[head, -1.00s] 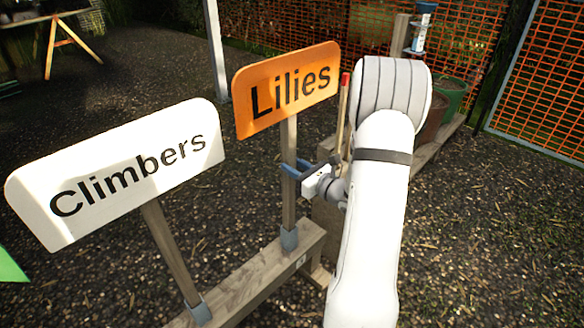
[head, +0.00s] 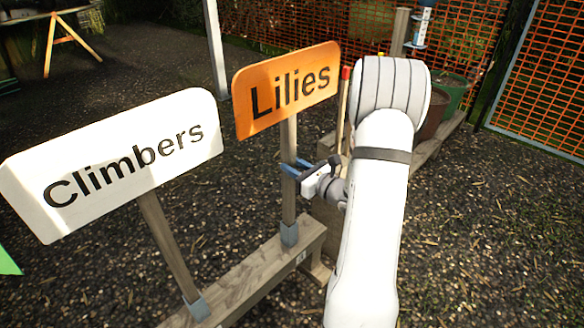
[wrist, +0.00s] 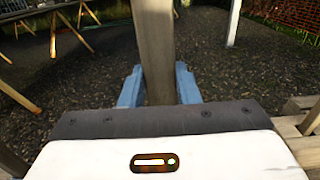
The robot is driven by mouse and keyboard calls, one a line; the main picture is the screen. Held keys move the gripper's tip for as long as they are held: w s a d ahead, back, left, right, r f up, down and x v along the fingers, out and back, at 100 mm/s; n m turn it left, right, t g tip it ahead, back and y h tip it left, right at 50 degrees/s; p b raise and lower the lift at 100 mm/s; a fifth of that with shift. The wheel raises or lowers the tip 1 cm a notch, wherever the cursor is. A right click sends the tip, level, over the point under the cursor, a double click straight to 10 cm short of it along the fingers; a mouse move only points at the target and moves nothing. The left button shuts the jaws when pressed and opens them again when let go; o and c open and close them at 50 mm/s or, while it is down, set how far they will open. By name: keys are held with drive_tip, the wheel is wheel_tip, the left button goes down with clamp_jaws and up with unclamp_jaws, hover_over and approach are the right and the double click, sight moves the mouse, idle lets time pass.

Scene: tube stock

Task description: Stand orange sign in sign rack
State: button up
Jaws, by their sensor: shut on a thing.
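The orange sign (head: 286,90) reads "Lilies" and stands upright on a wooden post. The foot of its post sits in a grey socket (head: 289,234) on the wooden sign rack (head: 250,277). My gripper (head: 290,168) is around the post below the board, shut on it. In the wrist view the post (wrist: 153,50) rises between the blue fingers of my gripper (wrist: 158,88). The bottom of the post inside the socket is hidden.
A white "Climbers" sign (head: 112,165) stands on the rack at left, its post in another grey socket (head: 197,311). Plant pots (head: 449,97) and an orange mesh fence (head: 545,80) are behind my arm. Open ground lies to the right.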

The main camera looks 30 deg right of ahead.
drive_tip(key=o, duration=1.1)
drive_tip(key=shift+f, duration=0.1)
drive_tip(key=shift+o, duration=0.2)
drive_tip(key=p+v, duration=0.1)
drive_tip(key=v, duration=0.7)
drive_tip(key=shift+p, duration=0.3)
